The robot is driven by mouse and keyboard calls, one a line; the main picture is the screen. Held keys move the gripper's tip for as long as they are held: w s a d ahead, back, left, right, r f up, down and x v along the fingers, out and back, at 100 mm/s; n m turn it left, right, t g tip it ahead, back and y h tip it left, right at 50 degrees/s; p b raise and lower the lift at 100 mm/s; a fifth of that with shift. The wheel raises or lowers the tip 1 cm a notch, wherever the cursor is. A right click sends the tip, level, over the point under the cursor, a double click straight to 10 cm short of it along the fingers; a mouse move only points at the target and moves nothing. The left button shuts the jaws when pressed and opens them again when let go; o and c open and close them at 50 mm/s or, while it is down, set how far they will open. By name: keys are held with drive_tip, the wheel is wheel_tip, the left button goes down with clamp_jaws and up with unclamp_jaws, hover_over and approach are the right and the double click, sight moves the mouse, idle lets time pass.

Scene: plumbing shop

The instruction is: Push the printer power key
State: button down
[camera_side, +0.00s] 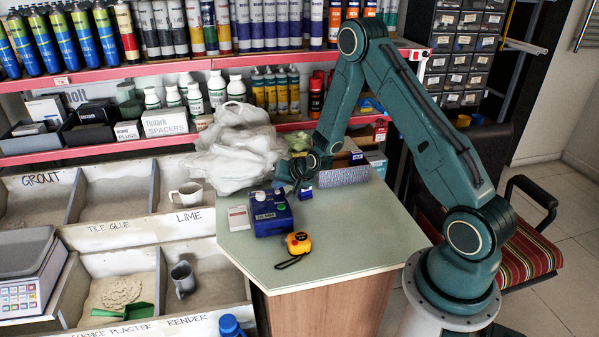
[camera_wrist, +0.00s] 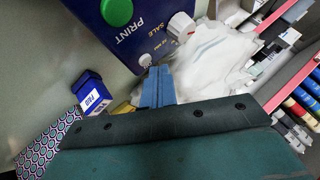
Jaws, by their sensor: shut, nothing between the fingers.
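The blue printer box (camera_side: 270,218) stands on the counter; it also shows at the top of the wrist view (camera_wrist: 160,30). There it carries a green button (camera_wrist: 117,10) above the word PRINT, a white knob (camera_wrist: 181,25) by the word SALE, and a small white button (camera_wrist: 145,60) near its lower edge. I cannot read which is the power key. My gripper (camera_wrist: 157,72) is shut and empty, its tips close to the small white button; I cannot tell whether they touch. In the side view my gripper (camera_side: 287,181) is just behind the box.
White plastic bags (camera_side: 237,150) are heaped close behind my gripper. A small blue box (camera_wrist: 88,92) and a patterned box (camera_side: 343,176) stand to the right on the counter. The counter's front right is clear.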

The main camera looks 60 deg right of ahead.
drive_tip(key=shift+f, duration=0.5)
idle(0.5)
drive_tip(key=shift+r, duration=0.6)
drive_tip(key=shift+r, duration=0.1)
wheel_tip(320, 180, up, 6)
drive_tip(key=shift+f, duration=0.1)
idle(1.0)
